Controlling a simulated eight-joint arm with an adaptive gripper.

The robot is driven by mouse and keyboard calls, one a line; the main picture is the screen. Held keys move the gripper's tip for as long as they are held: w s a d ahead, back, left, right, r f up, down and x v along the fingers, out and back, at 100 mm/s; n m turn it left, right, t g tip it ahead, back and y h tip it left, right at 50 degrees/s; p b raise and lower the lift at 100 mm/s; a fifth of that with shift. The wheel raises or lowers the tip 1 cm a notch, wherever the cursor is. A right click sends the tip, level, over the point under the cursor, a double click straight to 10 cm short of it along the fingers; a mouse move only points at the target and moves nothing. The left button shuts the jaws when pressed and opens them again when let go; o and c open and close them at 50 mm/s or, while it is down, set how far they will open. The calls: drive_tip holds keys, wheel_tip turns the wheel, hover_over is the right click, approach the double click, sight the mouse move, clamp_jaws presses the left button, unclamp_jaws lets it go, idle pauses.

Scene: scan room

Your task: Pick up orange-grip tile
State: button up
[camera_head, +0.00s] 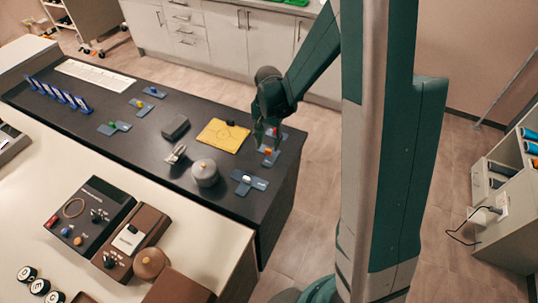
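A blue-grey tile with a small orange grip (267,151) lies near the right end of the dark table. My gripper (262,138) points down just above and beside this tile, at the end of the green arm. Its fingers are small and dark here, and I cannot tell whether they are open or touch the grip. A tile with a red grip (271,132) lies just behind, partly hidden by my gripper.
The dark table (215,202) also holds a yellow board (223,135), a round grey pot (205,173), a dark box (175,127), a tile with a pale grip (248,182), and other tiles at left. A cream counter (190,240) with devices stands in front.

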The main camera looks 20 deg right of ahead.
drive_tip(key=shift+f, duration=1.55)
drive_tip(key=c, duration=1)
drive_tip(key=shift+r, duration=0.1)
wheel_tip(320, 180, up, 10)
drive_tip(key=p, duration=0.1)
